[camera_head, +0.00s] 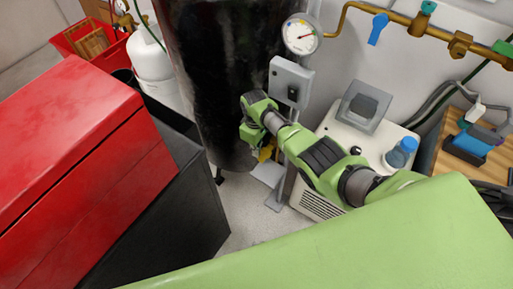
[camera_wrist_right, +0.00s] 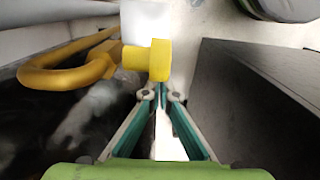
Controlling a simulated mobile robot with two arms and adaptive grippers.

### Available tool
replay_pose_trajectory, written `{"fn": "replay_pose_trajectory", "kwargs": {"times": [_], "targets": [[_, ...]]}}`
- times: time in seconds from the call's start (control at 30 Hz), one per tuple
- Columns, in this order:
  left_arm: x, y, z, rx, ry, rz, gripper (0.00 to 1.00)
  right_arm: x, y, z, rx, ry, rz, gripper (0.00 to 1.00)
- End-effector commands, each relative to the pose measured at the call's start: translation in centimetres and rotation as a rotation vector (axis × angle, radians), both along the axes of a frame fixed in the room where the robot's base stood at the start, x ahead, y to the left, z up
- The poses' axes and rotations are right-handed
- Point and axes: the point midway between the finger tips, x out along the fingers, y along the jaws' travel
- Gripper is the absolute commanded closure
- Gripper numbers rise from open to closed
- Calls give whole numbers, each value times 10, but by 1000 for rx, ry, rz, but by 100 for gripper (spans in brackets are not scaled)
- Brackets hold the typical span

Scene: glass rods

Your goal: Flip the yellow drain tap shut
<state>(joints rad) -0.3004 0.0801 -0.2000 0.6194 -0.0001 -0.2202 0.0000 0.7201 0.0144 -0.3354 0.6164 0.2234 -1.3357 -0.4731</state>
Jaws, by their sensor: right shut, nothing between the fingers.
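The yellow drain tap (camera_wrist_right: 158,60) shows in the right wrist view as a blocky yellow piece, with a bent yellow pipe (camera_wrist_right: 45,78) running to its left. In the head view only a small yellow patch (camera_head: 265,154) shows low beside the black tank (camera_head: 213,80), mostly hidden by my right wrist. My right gripper (camera_wrist_right: 162,88) is shut and empty. Its fingertips are right at the near end of the yellow piece; I cannot tell whether they touch. My left gripper is not in view.
A grey switch box (camera_head: 290,82) on a post stands right of the tank. A white unit (camera_head: 385,140) with a blue-capped bottle (camera_head: 401,152) is beyond my right arm. A red and black cabinet (camera_head: 85,170) fills the left. Bare floor (camera_head: 247,215) shows between.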

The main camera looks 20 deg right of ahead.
Motion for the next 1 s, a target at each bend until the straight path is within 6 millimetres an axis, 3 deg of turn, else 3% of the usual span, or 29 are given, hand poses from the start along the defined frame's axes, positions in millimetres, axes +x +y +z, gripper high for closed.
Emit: {"fn": "replay_pose_trajectory", "kwargs": {"times": [0.57,1.0], "targets": [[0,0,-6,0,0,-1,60,-3,-2,-6,-10,14,0,100],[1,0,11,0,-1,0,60,-2,-1,11,-9,13,0,100]]}}
